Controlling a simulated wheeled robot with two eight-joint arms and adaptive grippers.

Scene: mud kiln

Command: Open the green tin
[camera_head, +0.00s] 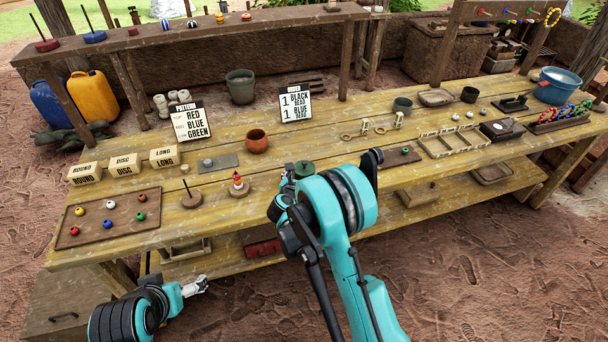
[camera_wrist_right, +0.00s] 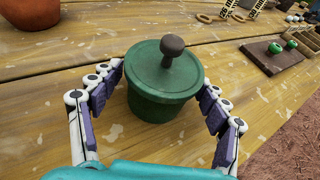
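The green tin (camera_wrist_right: 160,107) stands upright on the plank table, with its green lid (camera_wrist_right: 150,72) on and a dark round knob on top. In the head view the tin (camera_head: 304,168) shows just beyond my right arm, which hides part of it. My right gripper (camera_wrist_right: 164,84) is open, with its purple-padded fingers on both sides of the tin. Small gaps seem to show between pads and tin; contact is not clear. My left gripper (camera_head: 198,286) hangs low in front of the table, away from the tin; its fingers are too small to read.
A terracotta pot (camera_head: 257,142) stands left of the tin. A board with green knobs (camera_head: 398,157) lies to its right. Bare planks surround the tin.

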